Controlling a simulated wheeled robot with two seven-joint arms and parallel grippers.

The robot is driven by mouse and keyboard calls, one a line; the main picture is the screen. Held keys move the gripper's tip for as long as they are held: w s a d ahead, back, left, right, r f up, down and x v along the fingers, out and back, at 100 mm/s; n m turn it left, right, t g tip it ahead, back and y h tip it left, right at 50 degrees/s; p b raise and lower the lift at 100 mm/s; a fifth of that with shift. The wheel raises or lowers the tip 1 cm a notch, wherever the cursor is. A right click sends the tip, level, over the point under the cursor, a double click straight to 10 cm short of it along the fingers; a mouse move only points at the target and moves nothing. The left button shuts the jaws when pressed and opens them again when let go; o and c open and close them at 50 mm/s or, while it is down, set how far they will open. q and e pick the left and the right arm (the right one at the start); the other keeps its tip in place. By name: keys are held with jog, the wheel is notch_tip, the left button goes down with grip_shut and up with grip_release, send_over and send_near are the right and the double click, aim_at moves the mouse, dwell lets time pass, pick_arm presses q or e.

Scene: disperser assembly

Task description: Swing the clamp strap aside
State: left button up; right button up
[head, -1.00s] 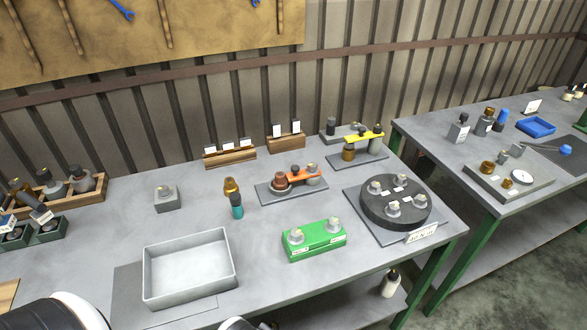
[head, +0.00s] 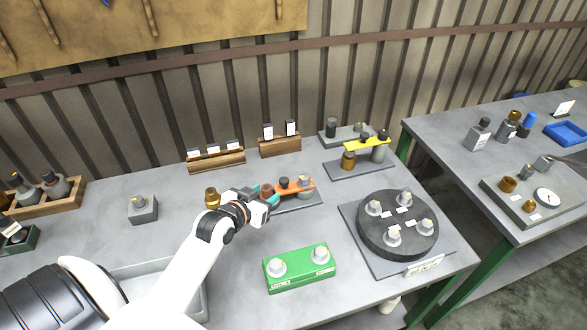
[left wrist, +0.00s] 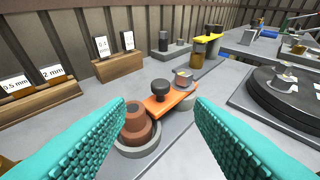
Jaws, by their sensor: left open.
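The orange clamp strap (head: 302,188) lies across its grey fixture at the back middle of the table. In the left wrist view the strap (left wrist: 166,105) carries a black knob (left wrist: 159,89) and runs from a brown stepped part (left wrist: 136,128) to a grey post with a metal nut (left wrist: 183,77). My left gripper (head: 268,198) is at the left end of this fixture. Its teal fingers (left wrist: 162,115) are open, with the brown part and strap seen between them, and nothing is gripped. My right gripper is not in view.
A second fixture with a yellow strap (head: 367,142) stands behind, to the right. A green block (head: 300,268) is in front, a black round plate (head: 398,222) to the right. Wooden label racks (head: 216,161) stand behind. My left arm covers part of a grey tray (head: 140,270).

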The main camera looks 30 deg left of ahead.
aim_at(283, 181)
pick_arm(q)
jog(key=x, duration=0.8)
jog(key=shift+p, duration=0.4)
jog(key=shift+x, duration=0.85)
jog(key=shift+w, duration=0.2)
jog(key=shift+r, duration=0.1)
jog(key=c, duration=0.9)
grip_shut()
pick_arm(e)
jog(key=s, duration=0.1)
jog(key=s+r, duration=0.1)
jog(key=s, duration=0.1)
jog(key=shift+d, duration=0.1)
